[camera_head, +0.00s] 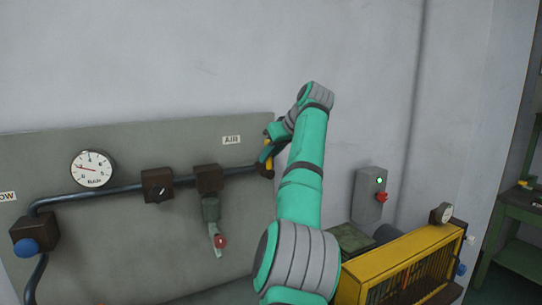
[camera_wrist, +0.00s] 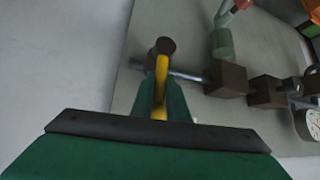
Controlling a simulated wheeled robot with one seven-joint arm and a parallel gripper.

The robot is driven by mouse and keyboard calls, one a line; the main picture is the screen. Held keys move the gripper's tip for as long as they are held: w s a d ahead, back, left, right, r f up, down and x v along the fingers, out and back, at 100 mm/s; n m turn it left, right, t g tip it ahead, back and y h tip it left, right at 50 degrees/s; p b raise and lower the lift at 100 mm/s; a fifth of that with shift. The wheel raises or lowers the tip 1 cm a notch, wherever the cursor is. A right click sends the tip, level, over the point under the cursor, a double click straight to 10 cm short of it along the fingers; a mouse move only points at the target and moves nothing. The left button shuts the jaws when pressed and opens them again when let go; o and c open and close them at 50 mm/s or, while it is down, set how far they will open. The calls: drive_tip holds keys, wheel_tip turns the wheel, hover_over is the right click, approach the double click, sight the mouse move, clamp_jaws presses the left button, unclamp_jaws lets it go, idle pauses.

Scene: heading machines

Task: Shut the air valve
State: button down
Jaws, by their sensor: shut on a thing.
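The air valve is at the right end of the dark pipe, beside the AIR label (camera_head: 232,140) on the grey panel. Its brown body (camera_head: 266,170) is partly hidden by my arm, and it also shows in the wrist view (camera_wrist: 166,45). My gripper (camera_head: 268,150) is at the handle. In the wrist view its green fingers (camera_wrist: 160,103) are shut around the yellow handle, hiding part of it.
The pipe carries a round gauge (camera_head: 92,169), a block with a dark knob (camera_head: 157,186) and a hanging unit with a red tap (camera_head: 220,241). A blue knob (camera_head: 27,247) is at left. A control box (camera_head: 370,194) and yellow machine guard (camera_head: 405,262) stand at right.

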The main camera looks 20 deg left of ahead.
drive_tip(key=c, duration=1.7)
unclamp_jaws()
drive_tip(key=shift+w+r, duration=0.1)
drive_tip(key=shift+r, duration=0.1)
drive_tip(key=shift+c, duration=0.2)
drive_tip(key=shift+f, duration=0.1)
drive_tip(key=shift+a, duration=0.1)
drive_tip(key=v, duration=1.1)
drive_tip(key=shift+w+f, duration=0.15)
